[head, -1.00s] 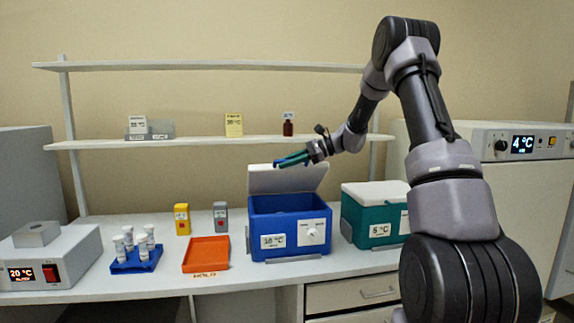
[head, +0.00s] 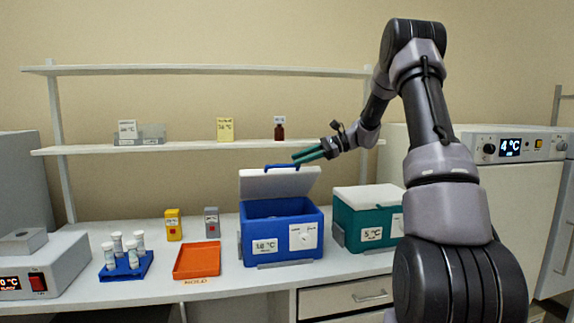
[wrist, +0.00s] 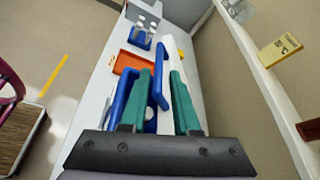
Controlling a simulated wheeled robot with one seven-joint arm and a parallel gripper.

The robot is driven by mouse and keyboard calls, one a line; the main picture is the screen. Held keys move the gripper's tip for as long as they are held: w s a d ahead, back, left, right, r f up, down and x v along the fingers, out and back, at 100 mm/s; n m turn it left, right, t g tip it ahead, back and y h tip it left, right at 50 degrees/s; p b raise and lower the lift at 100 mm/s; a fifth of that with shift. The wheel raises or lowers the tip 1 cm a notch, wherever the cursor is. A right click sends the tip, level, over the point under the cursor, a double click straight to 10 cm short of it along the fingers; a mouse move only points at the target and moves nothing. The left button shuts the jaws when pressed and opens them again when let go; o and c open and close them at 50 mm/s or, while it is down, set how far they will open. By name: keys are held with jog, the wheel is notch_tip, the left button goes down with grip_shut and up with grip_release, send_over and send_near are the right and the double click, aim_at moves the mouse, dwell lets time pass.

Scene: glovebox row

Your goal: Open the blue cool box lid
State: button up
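The blue cool box (head: 282,235) stands on the bench with its white lid (head: 270,186) raised and leaning back; the dark blue interior shows. The lid's blue handle (head: 283,166) is at its upper edge. My gripper (head: 298,157) is just up and right of the handle, with its green fingers apart and nothing between them in the head view. In the wrist view, my gripper (wrist: 160,74) shows two separated green fingers, with the blue handle (wrist: 161,88) seen in the gap beyond them. The wrist view does not clearly show contact.
A closed teal cool box (head: 363,222) stands close on the right. An orange tray (head: 197,260), a blue rack (head: 126,266) of vials and two small blocks, yellow (head: 173,226) and grey (head: 211,222), are to the left. A shelf (head: 200,147) runs behind at gripper height.

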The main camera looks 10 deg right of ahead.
jog(key=shift+v, duration=1.3)
